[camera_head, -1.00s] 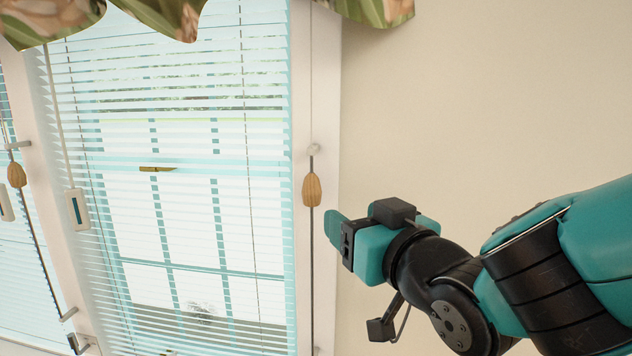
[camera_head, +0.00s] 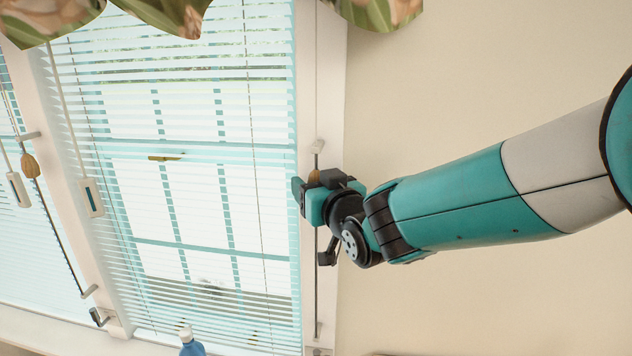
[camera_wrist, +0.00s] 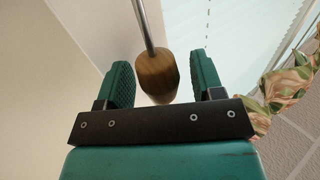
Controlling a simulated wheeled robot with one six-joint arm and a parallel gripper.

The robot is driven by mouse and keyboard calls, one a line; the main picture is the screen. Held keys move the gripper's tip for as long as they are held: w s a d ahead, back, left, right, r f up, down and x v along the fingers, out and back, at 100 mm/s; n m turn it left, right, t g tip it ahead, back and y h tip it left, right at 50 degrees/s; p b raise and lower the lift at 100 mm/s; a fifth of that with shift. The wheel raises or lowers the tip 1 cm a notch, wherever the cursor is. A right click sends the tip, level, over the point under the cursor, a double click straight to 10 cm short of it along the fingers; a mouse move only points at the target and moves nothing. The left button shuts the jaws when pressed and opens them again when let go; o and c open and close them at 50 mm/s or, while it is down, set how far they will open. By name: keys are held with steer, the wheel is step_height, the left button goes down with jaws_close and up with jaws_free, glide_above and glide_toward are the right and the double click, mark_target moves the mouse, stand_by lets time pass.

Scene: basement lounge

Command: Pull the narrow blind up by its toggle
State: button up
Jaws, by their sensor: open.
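The blind (camera_head: 200,200) with thin pale slats hangs lowered over the middle window. In the head view my gripper hides most of that toggle. My gripper (camera_head: 300,192) is level with it, in front of the right frame. In the wrist view the toggle (camera_wrist: 157,74) sits between the two teal fingers of my open gripper (camera_wrist: 163,80), with a visible gap on each side. I cannot tell whether this blind is the narrow one.
A second blind (camera_head: 12,250) hangs at the far left, with another wooden toggle (camera_head: 30,166) beside it. White cord handles (camera_head: 92,198) hang near the left frame. A floral valance (camera_head: 160,15) crosses the top. A blue bottle (camera_head: 191,346) stands below. The right wall is bare.

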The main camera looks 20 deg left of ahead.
jaws_close()
step_height(320, 180, down, 36)
steer(key=b, duration=3.4)
steer(key=shift+s+r, duration=0.1)
steer(key=shift+c, duration=0.7)
jaws_free()
steer(key=shift+o, duration=0.7)
steer(key=shift+r, duration=0.1)
steer(key=b+v, duration=0.2)
steer(key=v, duration=1.5)
steer(key=shift+d, duration=0.15)
